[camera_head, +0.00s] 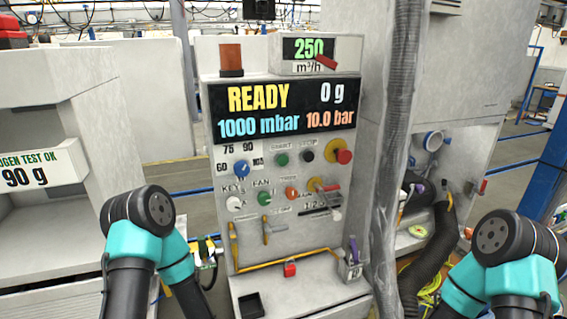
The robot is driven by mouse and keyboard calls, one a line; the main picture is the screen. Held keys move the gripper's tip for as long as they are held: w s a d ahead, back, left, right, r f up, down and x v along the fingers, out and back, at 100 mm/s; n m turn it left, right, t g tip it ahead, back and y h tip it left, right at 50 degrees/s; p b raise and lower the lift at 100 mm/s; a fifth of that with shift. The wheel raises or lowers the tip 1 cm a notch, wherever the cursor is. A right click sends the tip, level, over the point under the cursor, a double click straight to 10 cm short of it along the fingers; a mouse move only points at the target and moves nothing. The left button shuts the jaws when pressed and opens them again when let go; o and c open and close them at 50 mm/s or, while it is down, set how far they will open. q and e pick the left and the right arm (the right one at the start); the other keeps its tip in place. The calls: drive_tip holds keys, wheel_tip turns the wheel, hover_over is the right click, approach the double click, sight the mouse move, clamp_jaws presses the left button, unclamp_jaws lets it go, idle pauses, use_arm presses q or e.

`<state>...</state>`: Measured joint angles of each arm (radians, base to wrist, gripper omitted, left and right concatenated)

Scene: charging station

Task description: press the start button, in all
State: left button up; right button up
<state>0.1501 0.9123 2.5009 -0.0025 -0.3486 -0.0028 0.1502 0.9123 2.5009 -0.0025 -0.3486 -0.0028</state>
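The green start button (282,159) is on the upper row of the grey control panel (217,190), under a small label that seems to read START. A black button (307,156) is just to its right, and a red mushroom knob on a yellow base (341,151) is further right. The display (285,108) above reads READY, 0 g, 1000 mbar and 10.0 bar. Nothing covers the start button. Only the bent elbows and links of my two arms show, at the lower left and lower right; both grippers are out of view.
A thick grey hose (391,150) hangs right of the panel. A shelf with a small black tray (250,305) juts out below.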

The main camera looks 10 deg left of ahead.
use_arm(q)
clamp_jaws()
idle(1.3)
